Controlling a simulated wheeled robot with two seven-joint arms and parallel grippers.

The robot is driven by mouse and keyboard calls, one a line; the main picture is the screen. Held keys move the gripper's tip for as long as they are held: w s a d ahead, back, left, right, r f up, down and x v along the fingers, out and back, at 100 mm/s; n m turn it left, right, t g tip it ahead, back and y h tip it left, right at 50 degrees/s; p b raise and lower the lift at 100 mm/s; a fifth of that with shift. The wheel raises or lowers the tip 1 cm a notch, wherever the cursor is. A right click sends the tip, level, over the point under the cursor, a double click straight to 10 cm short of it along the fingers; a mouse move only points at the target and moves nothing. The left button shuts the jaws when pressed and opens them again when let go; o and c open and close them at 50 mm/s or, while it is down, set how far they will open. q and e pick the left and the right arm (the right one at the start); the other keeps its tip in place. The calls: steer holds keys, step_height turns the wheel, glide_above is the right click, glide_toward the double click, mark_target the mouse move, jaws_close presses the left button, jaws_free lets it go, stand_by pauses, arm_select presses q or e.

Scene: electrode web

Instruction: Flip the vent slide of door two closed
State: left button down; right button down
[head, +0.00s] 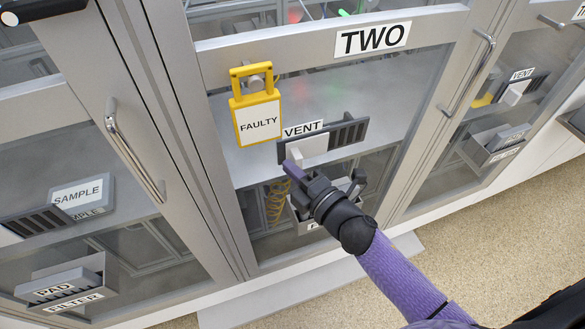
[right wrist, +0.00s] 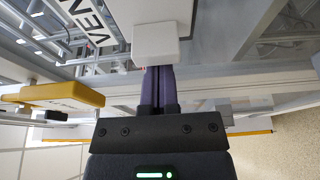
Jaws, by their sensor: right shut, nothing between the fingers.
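Door two (head: 270,40) carries the sign TWO (head: 372,39). Its vent (head: 364,122) is a dark plate with a white slide block (head: 308,148) toward the left and open dark slots showing at the right, under a VENT label (head: 303,129). My right gripper (head: 291,169) is shut and empty, its purple fingertips at the lower left of the block. In the right wrist view the shut fingers (right wrist: 160,72) point at the white block (right wrist: 156,46) and reach its near edge; I cannot tell whether they touch. My left gripper is not in view.
A yellow FAULTY tag (head: 257,118) hangs left of the vent. A tray (head: 300,217) below is partly hidden by my right gripper. Upright door handles (head: 133,155) and (head: 471,70) stand out on both sides. Speckled floor (head: 480,240) is open at lower right.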

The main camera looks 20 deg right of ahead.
mark_target(324, 145)
steer(key=shift+d, duration=0.1)
steer(key=d, duration=0.8)
steer(key=shift+w+d+f+b, duration=0.1)
steer(key=shift+w+d+b, duration=0.05)
steer(key=shift+d+b, duration=0.15)
steer(key=shift+d, duration=0.35)
